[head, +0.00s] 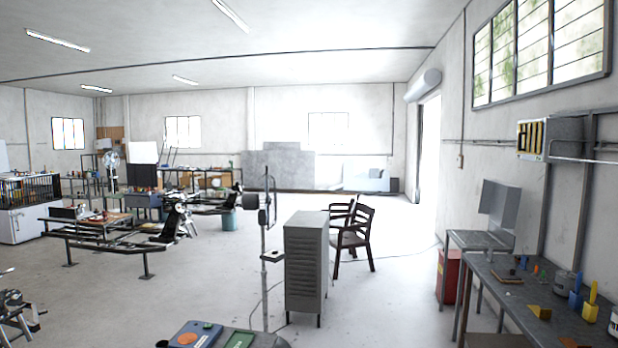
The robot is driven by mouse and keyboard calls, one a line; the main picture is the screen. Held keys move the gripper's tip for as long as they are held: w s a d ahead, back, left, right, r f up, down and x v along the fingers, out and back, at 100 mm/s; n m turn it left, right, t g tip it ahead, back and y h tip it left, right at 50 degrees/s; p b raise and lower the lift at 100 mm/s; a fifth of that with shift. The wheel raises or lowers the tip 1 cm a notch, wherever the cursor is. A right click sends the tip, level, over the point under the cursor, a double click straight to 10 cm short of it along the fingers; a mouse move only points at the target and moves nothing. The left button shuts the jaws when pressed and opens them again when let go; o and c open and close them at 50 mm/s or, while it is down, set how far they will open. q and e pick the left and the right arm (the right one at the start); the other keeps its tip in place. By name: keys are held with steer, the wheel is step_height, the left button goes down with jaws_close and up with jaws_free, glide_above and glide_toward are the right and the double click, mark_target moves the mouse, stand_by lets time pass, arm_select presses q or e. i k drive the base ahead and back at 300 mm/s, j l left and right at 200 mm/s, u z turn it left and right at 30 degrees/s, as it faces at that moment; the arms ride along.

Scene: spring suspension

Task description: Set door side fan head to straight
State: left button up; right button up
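A tall pedestal fan (267,200) stands on the floor near the middle of the head view, left of the grey slatted cabinet. It is the fan nearer the bright doorway (428,150) on the right wall. Its head shows nearly edge-on as a thin dark ring around a dark motor. A small box sits partway down its pole, and its base is hidden behind the bench at the bottom. A second, lighter fan (111,159) shows face-on far off at the left. Neither of my grippers is in view.
The grey slatted cabinet (305,262) stands right of the fan, with dark chairs (353,240) behind it. A bench top with blue and green items (205,336) is close below. Chassis frames (110,240) fill the left. A workbench (500,290) lines the right wall.

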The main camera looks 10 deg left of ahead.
mark_target(250, 202)
steer(key=u, duration=0.25)
steer(key=i+u, duration=0.15)
steer(key=i, duration=3.3)
